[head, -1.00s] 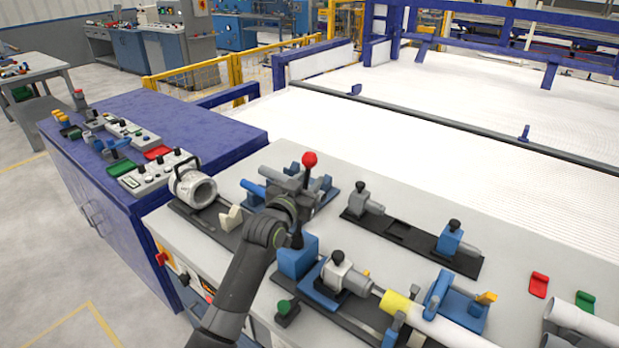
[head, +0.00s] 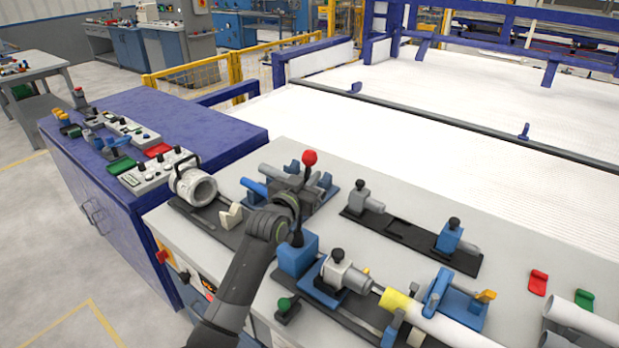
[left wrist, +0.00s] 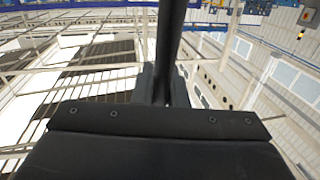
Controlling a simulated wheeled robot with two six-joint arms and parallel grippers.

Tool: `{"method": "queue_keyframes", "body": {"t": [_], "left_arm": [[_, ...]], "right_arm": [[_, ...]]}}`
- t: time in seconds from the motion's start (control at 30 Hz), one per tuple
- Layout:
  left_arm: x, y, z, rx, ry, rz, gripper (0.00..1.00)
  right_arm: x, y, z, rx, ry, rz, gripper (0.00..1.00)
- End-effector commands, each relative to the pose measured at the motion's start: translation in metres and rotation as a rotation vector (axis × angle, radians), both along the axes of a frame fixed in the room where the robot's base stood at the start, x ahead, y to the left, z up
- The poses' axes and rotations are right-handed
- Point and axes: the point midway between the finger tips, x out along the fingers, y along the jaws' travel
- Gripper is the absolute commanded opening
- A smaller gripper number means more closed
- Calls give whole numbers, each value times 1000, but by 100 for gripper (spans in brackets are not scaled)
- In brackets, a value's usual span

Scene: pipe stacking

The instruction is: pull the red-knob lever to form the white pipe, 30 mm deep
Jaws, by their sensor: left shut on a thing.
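The lever's red knob (head: 309,158) stands upright above the bench in the head view. Its dark stem runs down behind my left gripper (head: 290,205) toward a blue block (head: 297,258). My left gripper is shut on the lever's stem below the knob; in the left wrist view a dark rod (left wrist: 170,40) passes between the fingers (left wrist: 163,88). The white pipe (head: 450,330) lies at the lower right, with a yellow collar (head: 395,300) at its near end. A grey tool head (head: 338,270) with a black knob faces that end. My right gripper is not in view.
A black rail (head: 400,232) with two slides lies behind the tool. A round white fitting (head: 193,186) stands to the left. Red (head: 538,282) and green pads and more pipes (head: 575,320) are at the right. A purple cabinet (head: 100,185) adjoins the bench.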

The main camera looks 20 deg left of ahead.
Motion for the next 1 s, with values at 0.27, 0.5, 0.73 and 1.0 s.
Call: {"method": "queue_keyframes", "body": {"t": [0.27, 0.5, 0.73, 1.0], "left_arm": [[-8, 3, -1, -14, -39, 0, 0], [-36, 13, 1, -62, -175, -1, 0], [-73, 27, 3, -130, -360, -1, 0], [-92, 34, 6, -165, -455, 0, 0]], "right_arm": [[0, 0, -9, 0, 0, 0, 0], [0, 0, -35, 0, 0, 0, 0], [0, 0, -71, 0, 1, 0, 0], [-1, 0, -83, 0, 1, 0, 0]]}}
